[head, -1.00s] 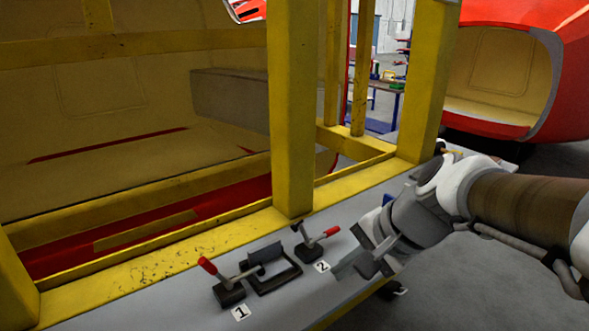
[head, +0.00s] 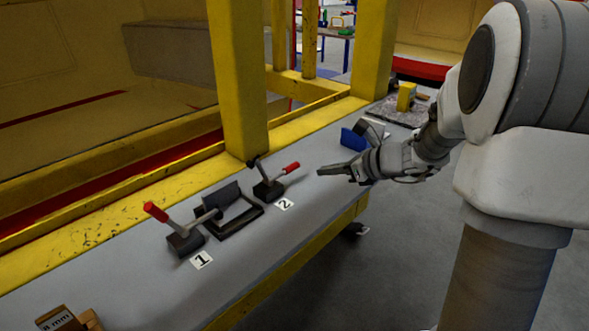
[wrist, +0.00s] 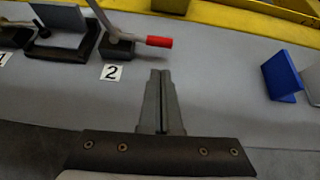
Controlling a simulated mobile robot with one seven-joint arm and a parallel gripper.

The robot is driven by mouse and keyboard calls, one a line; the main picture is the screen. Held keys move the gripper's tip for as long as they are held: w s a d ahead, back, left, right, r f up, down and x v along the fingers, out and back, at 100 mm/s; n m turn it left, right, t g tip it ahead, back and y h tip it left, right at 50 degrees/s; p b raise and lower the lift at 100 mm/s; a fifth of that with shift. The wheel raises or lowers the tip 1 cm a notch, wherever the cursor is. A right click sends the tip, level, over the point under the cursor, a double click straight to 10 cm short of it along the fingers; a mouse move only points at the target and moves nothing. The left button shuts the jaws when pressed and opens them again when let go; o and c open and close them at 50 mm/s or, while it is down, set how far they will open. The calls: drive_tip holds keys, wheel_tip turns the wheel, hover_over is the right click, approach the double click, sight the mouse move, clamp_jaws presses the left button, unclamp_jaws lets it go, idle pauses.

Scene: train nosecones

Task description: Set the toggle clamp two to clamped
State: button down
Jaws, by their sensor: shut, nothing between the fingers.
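Toggle clamp two (head: 268,190) stands on the grey bench beside the label "2" (head: 283,204). Its red-tipped handle (head: 291,168) slants up to the right. In the wrist view the red handle tip (wrist: 158,41) lies just beyond my fingertips, and the label "2" (wrist: 111,72) is to their left. My gripper (head: 322,171) is shut and empty, to the right of the handle and apart from it. It also shows in the wrist view (wrist: 161,72). Toggle clamp one (head: 185,240), with its red handle raised to the left, stands by the label "1" (head: 202,260).
A black frame with an upright plate (head: 240,217) sits between the clamps. A yellow post (head: 238,80) rises behind clamp two. A blue block (head: 354,139) stands behind my gripper. A wooden item (head: 68,318) is at the bench's lower left. Bare bench lies in front of the clamps.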

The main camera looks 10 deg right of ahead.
sight(298, 165)
drive_tip(key=shift+w+d+f+m, duration=0.3)
drive_tip(key=shift+d+m, duration=0.1)
drive_tip(key=b+x, duration=0.2)
drive_tip(key=x, duration=0.8)
drive_tip(key=shift+w, duration=0.1)
drive_tip(key=shift+r+n+t+h+b, duration=0.4)
drive_tip(key=shift+r+n+b, duration=0.15)
drive_tip(key=shift+b, duration=0.8)
drive_tip(key=r+n+t+h+b, duration=0.1)
drive_tip(key=r+b, duration=0.1)
drive_tip(key=b, duration=0.1)
drive_tip(key=shift+a, duration=0.1)
drive_tip(key=shift+n+t+h, duration=0.4)
drive_tip(key=shift+n+h, duration=0.1)
drive_tip(key=shift+n, duration=0.35)
drive_tip(key=r+b, duration=0.1)
drive_tip(key=r, duration=0.1)
drive_tip(key=s+a+r+b, duration=0.1)
drive_tip(key=shift+a+r+b, duration=0.1)
drive_tip(key=shift+r+b, duration=0.2)
drive_tip(key=shift+r, duration=0.1)
drive_tip(key=shift+s+a+r+p, duration=0.2)
drive_tip(key=shift+s+a+r, duration=0.25)
drive_tip(key=shift+a+r, duration=0.2)
drive_tip(key=shift+s+a+r+p, duration=0.2)
drive_tip(key=shift+s+a+r, duration=0.3)
drive_tip(key=shift+r, duration=0.25)
